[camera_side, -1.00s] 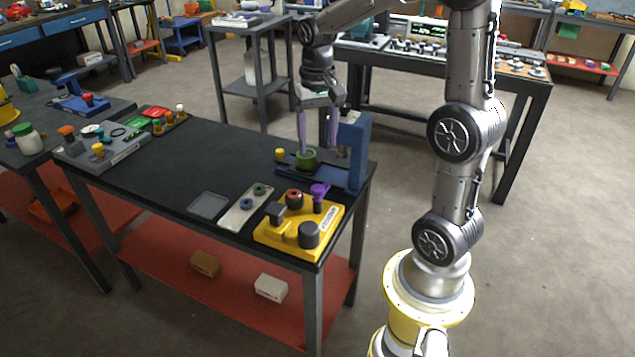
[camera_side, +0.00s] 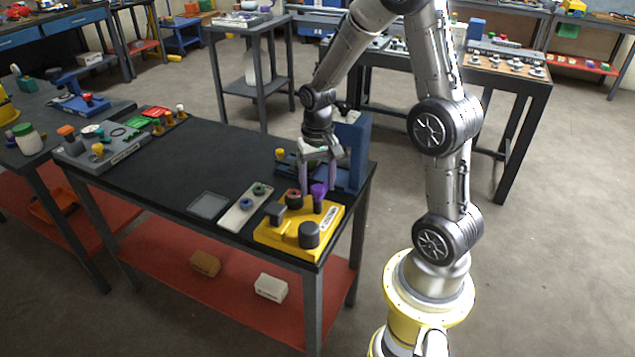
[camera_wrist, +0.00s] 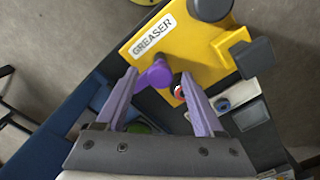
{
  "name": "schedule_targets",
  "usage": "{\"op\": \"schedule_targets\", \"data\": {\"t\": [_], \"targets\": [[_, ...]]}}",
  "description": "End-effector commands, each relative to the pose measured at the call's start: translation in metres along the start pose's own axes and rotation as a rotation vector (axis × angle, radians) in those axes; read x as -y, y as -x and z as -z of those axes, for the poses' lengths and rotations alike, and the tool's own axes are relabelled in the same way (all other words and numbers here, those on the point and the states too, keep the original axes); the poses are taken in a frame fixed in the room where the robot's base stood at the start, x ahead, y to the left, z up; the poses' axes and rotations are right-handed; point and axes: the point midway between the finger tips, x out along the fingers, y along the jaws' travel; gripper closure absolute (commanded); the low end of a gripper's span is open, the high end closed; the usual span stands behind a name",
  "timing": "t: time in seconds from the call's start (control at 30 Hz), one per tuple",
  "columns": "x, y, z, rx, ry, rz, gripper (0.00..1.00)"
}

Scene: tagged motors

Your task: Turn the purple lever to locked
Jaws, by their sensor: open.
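The purple lever (camera_side: 318,192) stands on the right back part of the yellow block (camera_side: 270,238) near the table's front corner. In the wrist view the lever (camera_wrist: 157,73) shows as a purple knob with a short arm, on the yellow block (camera_wrist: 190,45) labelled GREASER. My gripper (camera_side: 318,187) points down at the lever. In the wrist view my gripper (camera_wrist: 157,78) is open, its two purple fingers on either side of the lever's knob with space beside it. I cannot tell whether a finger touches it.
A red-topped knob (camera_side: 294,198), a dark grey handle (camera_side: 275,211) and a dark round knob (camera_side: 309,234) are on the same block. A blue press-like stand (camera_side: 352,150) is close behind my gripper. A plate with two small knobs (camera_side: 240,212) lies left.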

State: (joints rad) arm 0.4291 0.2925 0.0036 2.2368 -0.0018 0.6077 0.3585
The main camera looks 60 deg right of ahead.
Motion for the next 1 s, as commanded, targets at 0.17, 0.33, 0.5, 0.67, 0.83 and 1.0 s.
{"op": "schedule_targets", "data": {"t": [0.17,0.33,0.5,0.67,0.83,1.0], "targets": [[0.0,0.0001,-0.0001,0.0,0.0,0.0,0.45],[0.0,0.0003,-0.0001,0.0,0.0,0.0,0.76],[-0.0001,0.0004,0.0,0.0,0.0,0.0,1.0],[-0.0002,0.0005,0.0,0.0,0.002,0.0,1.0],[-0.0002,0.0005,0.0,0.0,0.03,0.0,1.0],[-0.0001,0.0008,0.0,0.001,0.107,0.0,1.0]]}}
